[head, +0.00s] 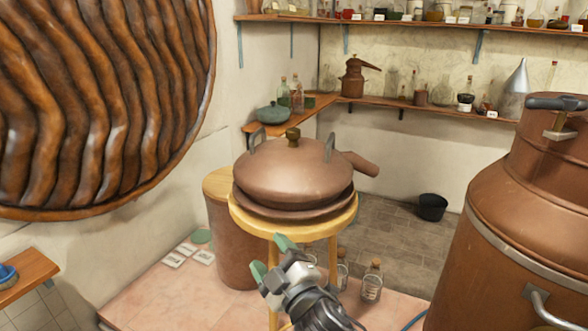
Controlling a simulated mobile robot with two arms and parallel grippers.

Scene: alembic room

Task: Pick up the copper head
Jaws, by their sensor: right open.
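The copper head (290,175) is a wide domed copper piece with a brown knob on top, two grey upright handles and a short spout pointing right. It rests on the round wooden stool (295,231) in the middle of the head view. My right gripper (272,257) is in front of the stool, below the head in the picture. Its green-tipped fingers are apart with nothing seen between them, and it appears clear of the head. My left gripper is out of view.
A large copper vessel (520,230) stands close on the right. A big ribbed brown round object (100,95) fills the upper left. A copper-brown drum (228,245) is behind the stool. Glass bottles (372,282) stand near its legs. A black bucket (432,207) sits on the floor.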

